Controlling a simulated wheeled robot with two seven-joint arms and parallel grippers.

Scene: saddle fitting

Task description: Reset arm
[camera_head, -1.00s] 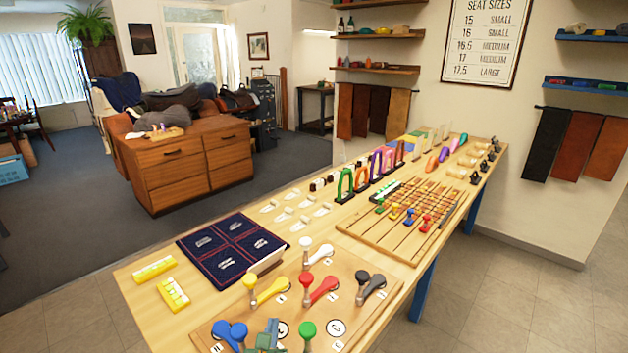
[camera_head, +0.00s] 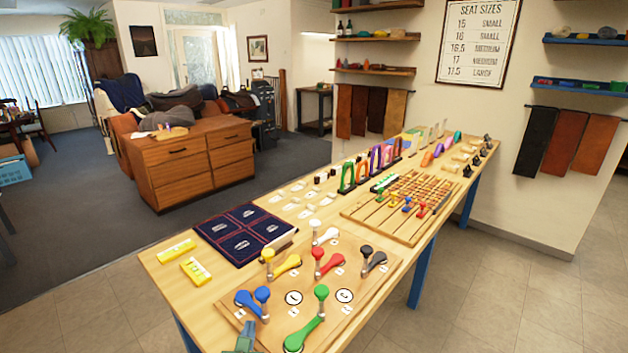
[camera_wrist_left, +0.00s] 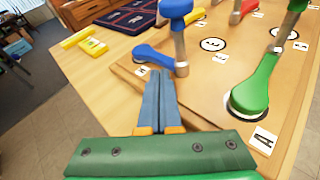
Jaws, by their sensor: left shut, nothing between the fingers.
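My left gripper (camera_head: 244,336) is at the bottom of the head view, over the near edge of the wooden lever board (camera_head: 372,293). In the left wrist view its blue fingers (camera_wrist_left: 158,84) are closed together with nothing between them. They point toward the blue lever (camera_head: 247,300), and whether they touch it I cannot tell. The green lever (camera_head: 309,330) is to the right of the gripper. Yellow (camera_head: 286,264), red (camera_head: 328,263), white (camera_head: 328,235) and black (camera_head: 376,262) levers stand farther back on the board. My right gripper is not in view.
A dark blue mat (camera_head: 243,233) with four panels and two yellow blocks (camera_head: 196,271) lie left of the board. A slotted wooden rack (camera_head: 402,205) with coloured pegs is farther along the table. Open floor (camera_head: 80,300) lies left of the table.

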